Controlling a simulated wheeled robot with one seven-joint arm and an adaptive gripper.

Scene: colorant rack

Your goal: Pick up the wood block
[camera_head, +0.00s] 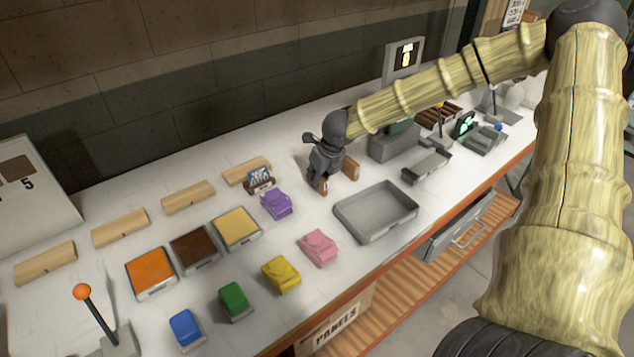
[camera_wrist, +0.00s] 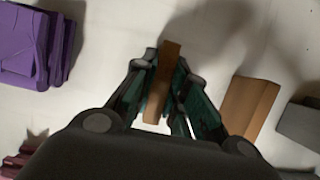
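My gripper (camera_head: 321,180) points down over the white counter near its middle. In the wrist view, a narrow brown wood block (camera_wrist: 165,80) lies between the two fingers (camera_wrist: 166,66), with the fingertips close against both sides. It looks slightly tilted relative to the gripper. In the head view, the lower end of this wood block (camera_head: 323,187) shows below the fingers; I cannot tell whether it touches the counter. A second wood block (camera_wrist: 252,106) stands apart, just right of the gripper; it also shows in the head view (camera_head: 351,168).
A purple item (camera_head: 276,203) and a small dark rack (camera_head: 259,180) are left of the gripper. A grey empty tray (camera_head: 376,212) is in front, with bare counter between. A grey machine (camera_head: 394,144) stands to the right. Coloured pieces and wooden holders fill the left side.

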